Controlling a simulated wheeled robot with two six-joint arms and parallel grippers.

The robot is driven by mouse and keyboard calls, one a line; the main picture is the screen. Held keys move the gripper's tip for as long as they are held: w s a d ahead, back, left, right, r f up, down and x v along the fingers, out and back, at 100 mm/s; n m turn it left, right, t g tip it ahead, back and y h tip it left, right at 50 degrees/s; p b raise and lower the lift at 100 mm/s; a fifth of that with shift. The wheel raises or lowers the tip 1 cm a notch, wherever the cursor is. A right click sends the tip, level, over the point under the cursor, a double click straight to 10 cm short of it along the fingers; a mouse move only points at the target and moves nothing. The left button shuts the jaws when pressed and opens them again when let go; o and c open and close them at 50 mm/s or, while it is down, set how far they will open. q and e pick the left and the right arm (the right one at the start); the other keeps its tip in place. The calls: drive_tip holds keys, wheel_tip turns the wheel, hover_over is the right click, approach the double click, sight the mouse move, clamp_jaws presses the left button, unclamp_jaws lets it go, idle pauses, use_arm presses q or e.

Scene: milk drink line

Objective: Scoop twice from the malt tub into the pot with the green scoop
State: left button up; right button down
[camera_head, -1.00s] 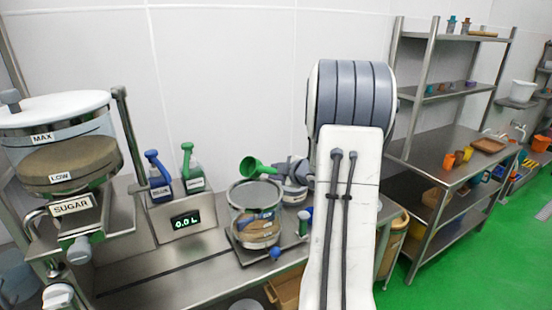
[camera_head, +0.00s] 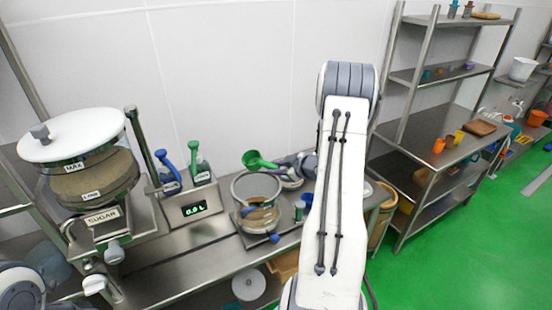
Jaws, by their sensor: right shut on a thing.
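The green scoop (camera_head: 255,159) is just above and behind the rim of the pot (camera_head: 244,205), as seen in the head view. My right gripper (camera_head: 285,171) is shut on the scoop's handle, to the right of its bowl. My right arm covers part of the gripper. The scoop's contents cannot be made out. The pot is a round, shiny vessel on a metal stand, with brown showing on its side. I cannot identify a malt tub.
A sugar dispenser (camera_head: 88,134) with a white lid stands at the left. A display box (camera_head: 192,212) reading 0.0 L, with blue and green handled taps, stands between it and the pot. A steel shelf rack (camera_head: 430,145) is at the right. Green floor there is open.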

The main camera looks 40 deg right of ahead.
drive_tip(key=shift+d+r+m+y+p, duration=0.15)
drive_tip(key=shift+r+m+y+p, duration=0.25)
drive_tip(key=shift+m+p, duration=0.15)
drive_tip(key=shift+m, duration=0.25)
drive_tip(key=shift+r+m+y, duration=0.2)
drive_tip(key=shift+m+y, duration=0.4)
drive_tip(key=shift+y, duration=0.1)
